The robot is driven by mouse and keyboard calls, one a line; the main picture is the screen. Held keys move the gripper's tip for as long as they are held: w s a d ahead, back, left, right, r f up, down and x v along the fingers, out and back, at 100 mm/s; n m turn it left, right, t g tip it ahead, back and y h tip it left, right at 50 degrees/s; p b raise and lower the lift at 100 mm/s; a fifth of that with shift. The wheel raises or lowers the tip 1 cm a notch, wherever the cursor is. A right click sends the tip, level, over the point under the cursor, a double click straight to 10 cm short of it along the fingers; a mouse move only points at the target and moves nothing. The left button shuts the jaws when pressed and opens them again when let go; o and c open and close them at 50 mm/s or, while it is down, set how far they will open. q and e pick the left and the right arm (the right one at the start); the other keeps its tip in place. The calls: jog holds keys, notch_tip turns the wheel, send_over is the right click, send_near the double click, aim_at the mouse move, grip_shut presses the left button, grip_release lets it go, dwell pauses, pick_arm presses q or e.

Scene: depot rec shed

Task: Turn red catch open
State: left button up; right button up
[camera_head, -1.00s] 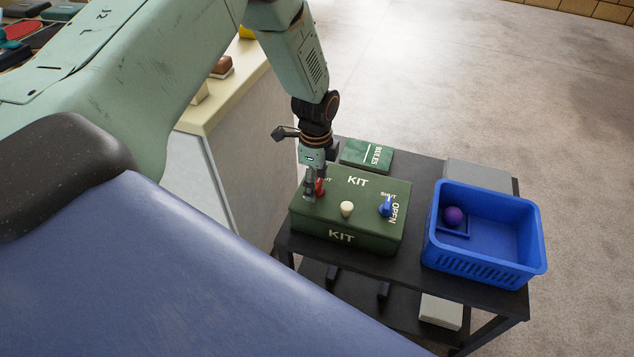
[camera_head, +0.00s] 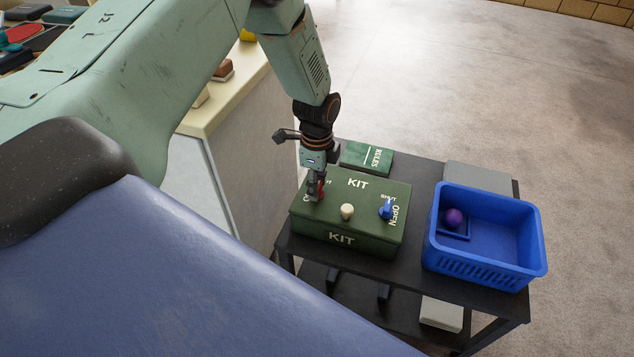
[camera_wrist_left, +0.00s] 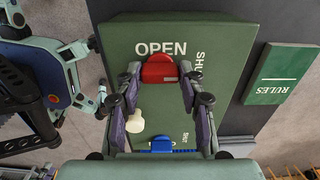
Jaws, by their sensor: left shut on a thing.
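A green kit box (camera_head: 340,239) with a lid stands on a dark trolley. The red catch (camera_wrist_left: 160,72) sits on the lid, just below the word OPEN in the left wrist view, with SHUT to its right. My left gripper (camera_head: 316,190) points down at the lid and is shut on the red catch, one finger on each side in the left wrist view. It partly hides the catch in the head view. A blue catch (camera_head: 386,208) and a cream knob (camera_head: 347,210) are on the same lid, clear of the fingers. My right gripper is not in view.
A blue basket (camera_head: 480,271) with a purple ball (camera_head: 453,218) stands right of the box on the trolley (camera_head: 410,253). A green RULES book (camera_head: 366,158) lies behind the box.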

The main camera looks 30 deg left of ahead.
pick_arm(q)
jog(key=n+p, duration=0.2)
jog(key=n, duration=0.1)
jog(key=shift+r+p, duration=0.15)
jog(key=shift+p, duration=0.2)
jog(key=n+p, duration=0.3)
jog(key=n, duration=0.2)
jog(key=shift+n, duration=0.4)
jog(key=n+p, duration=0.1)
jog(key=n, duration=0.3)
jog(key=shift+p, duration=0.4)
jog(key=shift+w+n+p, duration=0.1)
jog(key=shift+n+p, duration=0.65)
jog(key=shift+n, duration=1.75)
jog(key=o, duration=1.2)
jog(key=shift+c, duration=0.2)
